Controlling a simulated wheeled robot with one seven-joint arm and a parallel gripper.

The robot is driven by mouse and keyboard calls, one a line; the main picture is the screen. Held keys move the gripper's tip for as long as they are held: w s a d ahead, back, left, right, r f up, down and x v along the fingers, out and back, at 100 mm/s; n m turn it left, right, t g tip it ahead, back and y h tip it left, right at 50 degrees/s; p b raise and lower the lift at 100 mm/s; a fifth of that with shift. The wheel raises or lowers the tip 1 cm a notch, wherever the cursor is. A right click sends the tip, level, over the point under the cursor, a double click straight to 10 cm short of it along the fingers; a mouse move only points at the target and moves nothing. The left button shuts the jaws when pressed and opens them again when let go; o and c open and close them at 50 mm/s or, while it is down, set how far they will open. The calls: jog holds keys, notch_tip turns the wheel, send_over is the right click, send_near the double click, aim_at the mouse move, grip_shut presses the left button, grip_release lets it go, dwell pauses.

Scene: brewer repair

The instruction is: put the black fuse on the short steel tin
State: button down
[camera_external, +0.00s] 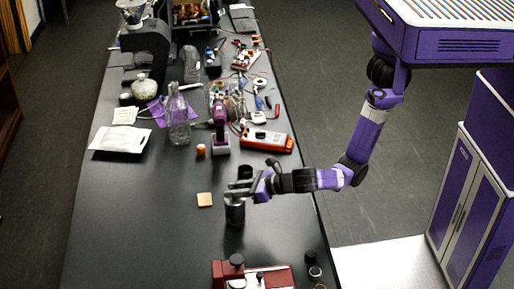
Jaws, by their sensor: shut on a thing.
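My gripper (238,188) is over the table, shut, with its fingers pointing left. The thing between the fingers is small and mostly hidden, and I take it to be the black fuse. A dark grey metal tin (235,215) stands upright directly below the fingers in the picture, its rim close under them. I cannot tell whether the held thing touches the tin, or whether this is the short tin. A small round tin (315,272) stands near the table's right edge, close to the front.
A dark red device (252,275) stands at the front. An orange multimeter (267,140), a glass bottle (178,120) and a white pouch (120,140) lie or stand farther back. The table's left front is clear.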

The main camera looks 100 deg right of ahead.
dwell(0.3)
jog(key=c, duration=1.1)
grip_release()
jog(key=shift+f, duration=0.1)
jog(key=shift+c, duration=0.2)
jog(key=v, duration=1.2)
